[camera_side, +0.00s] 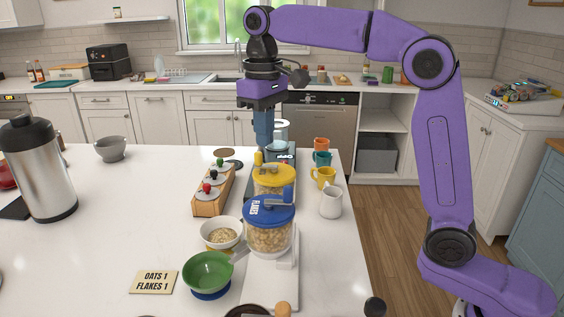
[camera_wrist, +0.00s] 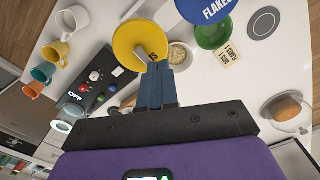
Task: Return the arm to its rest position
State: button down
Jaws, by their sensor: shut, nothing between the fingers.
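My purple arm reaches over the white island from the right, with its wrist bent so my gripper (camera_side: 263,146) points straight down. The gripper hangs behind the yellow-lidded dispenser (camera_side: 273,178) in the side view. Its two blue-grey fingers are together and empty. In the wrist view the closed fingers (camera_wrist: 156,66) lie in front of the yellow lid (camera_wrist: 128,40). Whether the fingertips touch anything cannot be told. A blue-lidded dispenser marked FLAKES (camera_side: 269,240) stands nearer the side camera.
A white bowl with oats (camera_side: 222,235), a green bowl (camera_side: 207,270) and a card reading OATS 1 FLAKES 1 (camera_side: 153,282) are near the dispensers. Several mugs, including a yellow one (camera_side: 322,178), line the right edge. A steel jug (camera_side: 42,175) stands left.

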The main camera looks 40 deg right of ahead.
jog(key=s+d+f+n, duration=0.3)
jog(key=s+f, duration=0.2)
jog(key=s, duration=0.5)
jog(key=s+d+f+n, duration=0.3)
jog(key=s+f, duration=0.3)
jog(key=s, duration=0.4)
jog(key=s+d+f+n, duration=0.3)
jog(key=s+f, duration=0.3)
jog(key=s, duration=0.4)
jog(key=shift+s+d+n, duration=0.15)
jog(key=shift+s+n, duration=0.15)
jog(key=shift+s, duration=0.05)
